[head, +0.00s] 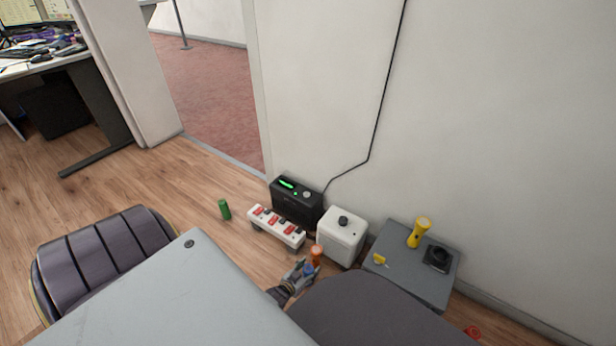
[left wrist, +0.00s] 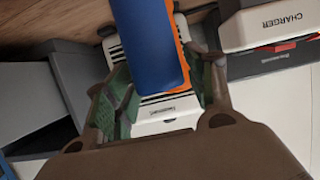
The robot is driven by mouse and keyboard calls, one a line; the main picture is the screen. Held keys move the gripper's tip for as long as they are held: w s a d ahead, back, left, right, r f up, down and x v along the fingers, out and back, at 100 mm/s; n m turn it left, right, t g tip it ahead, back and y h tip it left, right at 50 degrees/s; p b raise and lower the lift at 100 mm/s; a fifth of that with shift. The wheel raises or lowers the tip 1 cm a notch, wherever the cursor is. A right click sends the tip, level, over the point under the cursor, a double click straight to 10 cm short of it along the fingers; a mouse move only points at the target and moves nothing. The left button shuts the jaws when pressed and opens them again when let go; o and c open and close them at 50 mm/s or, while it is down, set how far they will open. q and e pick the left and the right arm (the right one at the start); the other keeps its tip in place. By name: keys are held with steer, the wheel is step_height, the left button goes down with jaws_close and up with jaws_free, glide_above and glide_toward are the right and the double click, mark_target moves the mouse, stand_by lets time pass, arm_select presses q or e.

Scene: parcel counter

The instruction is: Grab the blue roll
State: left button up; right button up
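The blue roll (left wrist: 148,45) fills the upper middle of the left wrist view, just ahead of my left gripper (left wrist: 160,75). The green-padded fingers are spread apart, one on each side of the roll's near end. A gap shows at the left finger; I cannot tell whether the right finger touches. In the head view the blue roll (head: 309,269) is small and partly hidden by my left gripper (head: 301,270). My right gripper is not in view.
An orange object (head: 316,252) stands right behind the blue roll. Nearby are a white charger strip (head: 276,228), a black box (head: 297,203), a white canister (head: 341,238) and a grey box (head: 404,280) bearing a yellow flashlight (head: 419,232). A green roll (head: 225,209) stands on open floor.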

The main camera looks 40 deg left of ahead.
arm_select(q)
steer(key=c, duration=0.7)
jaws_close()
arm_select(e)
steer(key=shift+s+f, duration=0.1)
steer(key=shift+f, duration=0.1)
arm_select(q)
steer(key=shift+r, duration=0.2)
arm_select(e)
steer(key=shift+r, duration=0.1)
arm_select(q)
steer(key=shift+r+p, duration=1.4)
steer(key=shift+r, duration=0.3)
step_height(320, 180, up, 5)
steer(key=p, duration=0.3)
steer(key=shift+r, duration=0.15)
steer(key=shift+r+p, duration=0.35)
steer(key=shift+p, duration=0.15)
steer(key=shift+r, duration=0.15)
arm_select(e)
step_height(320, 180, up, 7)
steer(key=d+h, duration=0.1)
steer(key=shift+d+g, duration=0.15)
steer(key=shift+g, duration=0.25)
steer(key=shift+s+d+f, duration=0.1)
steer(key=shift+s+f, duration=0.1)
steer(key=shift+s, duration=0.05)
